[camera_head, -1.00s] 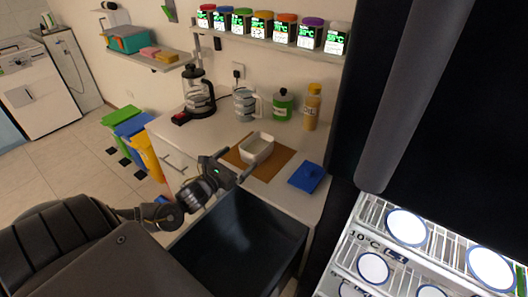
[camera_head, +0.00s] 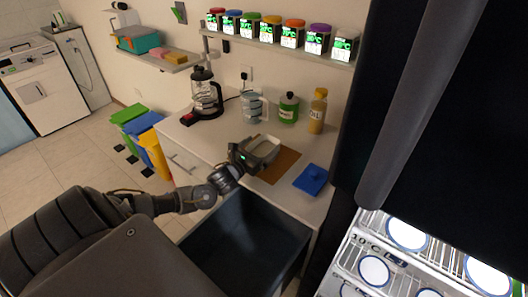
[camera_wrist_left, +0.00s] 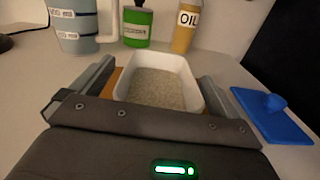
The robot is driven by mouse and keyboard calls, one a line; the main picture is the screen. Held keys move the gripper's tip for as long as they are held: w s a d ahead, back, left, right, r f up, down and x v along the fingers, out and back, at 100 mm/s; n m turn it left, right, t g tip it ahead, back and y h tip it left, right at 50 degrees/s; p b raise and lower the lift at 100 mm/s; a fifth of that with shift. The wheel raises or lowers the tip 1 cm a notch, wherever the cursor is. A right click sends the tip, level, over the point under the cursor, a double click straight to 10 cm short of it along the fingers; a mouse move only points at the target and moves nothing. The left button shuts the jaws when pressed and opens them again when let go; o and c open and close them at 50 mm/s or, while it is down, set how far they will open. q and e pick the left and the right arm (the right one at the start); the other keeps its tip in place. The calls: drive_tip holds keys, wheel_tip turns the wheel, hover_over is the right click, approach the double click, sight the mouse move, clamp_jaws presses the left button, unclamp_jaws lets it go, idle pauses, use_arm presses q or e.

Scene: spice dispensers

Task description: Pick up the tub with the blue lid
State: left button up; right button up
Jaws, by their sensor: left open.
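A white open tub (camera_head: 265,145) stands on a brown mat on the counter. In the left wrist view, the tub (camera_wrist_left: 162,64) holds a pale grainy fill. A blue lid (camera_head: 311,179) with a knob lies flat on the counter to its right, off the tub; it also shows in the left wrist view (camera_wrist_left: 268,112). My left gripper (camera_head: 257,153) is open at the tub, with one finger on each side of it. In the left wrist view I cannot tell whether the fingers touch its walls. My right gripper is not in view.
A measuring jug (camera_head: 252,106), a green bottle (camera_head: 288,108) and an oil bottle (camera_head: 317,112) stand behind the tub. A coffee maker (camera_head: 206,97) is at the back left. An open dark drawer (camera_head: 238,242) is below. Lidded spice jars line the wall shelf (camera_head: 275,48).

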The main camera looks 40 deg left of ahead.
use_arm(q)
drive_tip(key=shift+w, duration=0.7)
drive_tip(key=c, duration=1.1)
drive_tip(key=shift+c, duration=0.5)
drive_tip(key=shift+r, duration=0.1)
